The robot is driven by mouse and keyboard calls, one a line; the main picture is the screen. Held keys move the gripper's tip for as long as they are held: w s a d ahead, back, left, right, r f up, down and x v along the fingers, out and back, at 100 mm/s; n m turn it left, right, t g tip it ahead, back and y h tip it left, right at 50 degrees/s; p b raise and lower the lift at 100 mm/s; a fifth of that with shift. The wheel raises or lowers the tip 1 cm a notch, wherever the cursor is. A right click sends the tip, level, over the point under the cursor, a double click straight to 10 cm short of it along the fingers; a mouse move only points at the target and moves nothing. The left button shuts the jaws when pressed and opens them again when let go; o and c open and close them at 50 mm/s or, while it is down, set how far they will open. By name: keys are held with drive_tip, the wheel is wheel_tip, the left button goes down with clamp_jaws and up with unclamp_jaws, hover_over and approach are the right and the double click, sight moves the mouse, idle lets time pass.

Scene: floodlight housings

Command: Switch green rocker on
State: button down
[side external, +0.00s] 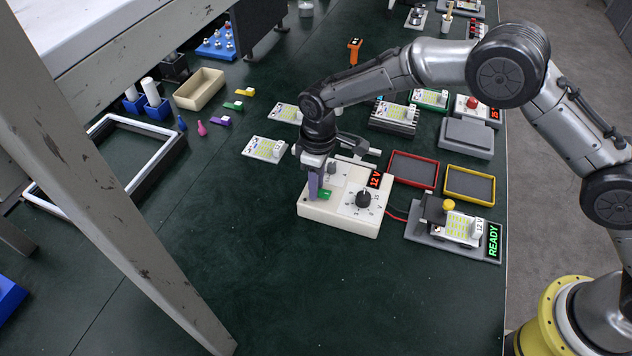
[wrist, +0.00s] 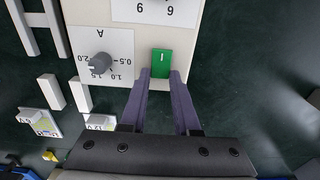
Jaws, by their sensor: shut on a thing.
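The green rocker (wrist: 161,63) is set in the top of the white power supply box (side external: 340,223). A white mark shows on its face in the wrist view. In the side view the rocker (side external: 327,194) shows just right of my purple fingers. My gripper (wrist: 160,73) points down at the box, its two fingertips at either side of the rocker's near end, shut on it. I cannot tell from its tilt which way the rocker is pressed. The red display on the box (side external: 375,179) reads 12 V.
A black dial (side external: 363,199) and a smaller grey knob (wrist: 98,63) sit on the same box near the rocker. A red cable runs right to a grey fixture (side external: 425,234) with a green READY display (side external: 493,240). Red and yellow trays (side external: 436,172) lie behind. The front table is clear.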

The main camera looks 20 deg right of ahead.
sight(334, 198)
drive_tip(key=shift+s+d+r+t+y, duration=0.1)
drive_tip(key=shift+s+t+y, duration=0.05)
drive_tip(key=shift+t+y, duration=0.35)
drive_tip(key=shift+s+d+r+t+y, duration=0.1)
drive_tip(key=shift+t+y, duration=0.4)
drive_tip(key=c, duration=0.6)
unclamp_jaws()
drive_tip(key=shift+f, duration=0.1)
drive_tip(key=shift+c, duration=0.2)
drive_tip(key=v, duration=1.4)
drive_tip(key=shift+w, duration=0.1)
